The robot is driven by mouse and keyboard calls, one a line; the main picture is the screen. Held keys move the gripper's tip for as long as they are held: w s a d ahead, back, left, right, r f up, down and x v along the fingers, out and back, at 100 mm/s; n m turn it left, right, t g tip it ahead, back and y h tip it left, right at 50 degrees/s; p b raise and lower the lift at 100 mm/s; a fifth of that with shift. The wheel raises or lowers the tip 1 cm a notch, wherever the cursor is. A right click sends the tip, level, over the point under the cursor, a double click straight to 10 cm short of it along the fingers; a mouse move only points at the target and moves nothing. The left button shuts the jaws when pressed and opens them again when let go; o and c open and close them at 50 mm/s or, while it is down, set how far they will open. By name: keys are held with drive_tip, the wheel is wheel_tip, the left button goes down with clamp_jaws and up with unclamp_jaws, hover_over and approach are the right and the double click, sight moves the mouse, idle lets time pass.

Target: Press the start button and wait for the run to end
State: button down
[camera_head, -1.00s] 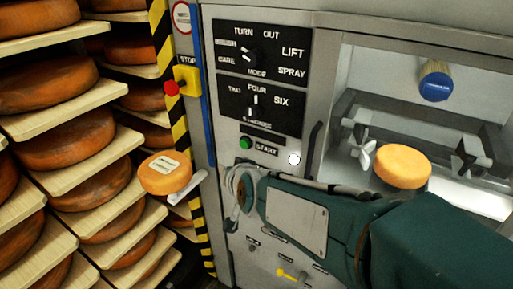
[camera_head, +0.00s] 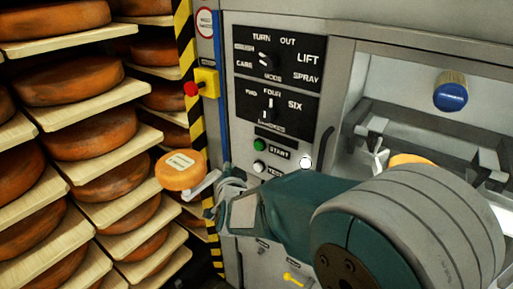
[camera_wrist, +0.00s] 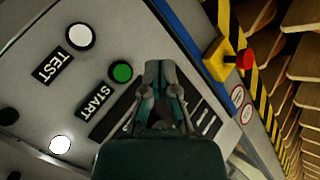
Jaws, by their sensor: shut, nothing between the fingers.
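The green START button (camera_head: 260,144) is on the grey machine's front panel, below the mode and number dials. In the wrist view the green button (camera_wrist: 121,72) lies just left of my gripper (camera_wrist: 163,65), with the START label beneath it. My gripper is shut and empty, its fingertips close to the panel beside the button; I cannot tell how far off the surface they are. A white TEST button (camera_head: 259,165) is below START. A lamp (camera_head: 305,162) to the right glows white.
A red stop button (camera_head: 191,89) on a yellow box is at upper left. Shelves of cheese (camera_head: 68,81) fill the left. Inside the chamber is a cheese (camera_head: 408,159), partly hidden by my arm.

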sight(258, 146)
drive_tip(key=w+d, duration=0.6)
drive_tip(key=w, duration=0.1)
idle(0.3)
idle(1.3)
drive_tip(key=shift+w+d+r, duration=0.15)
drive_tip(key=shift+w+d, duration=0.05)
drive_tip(key=shift+d, duration=0.05)
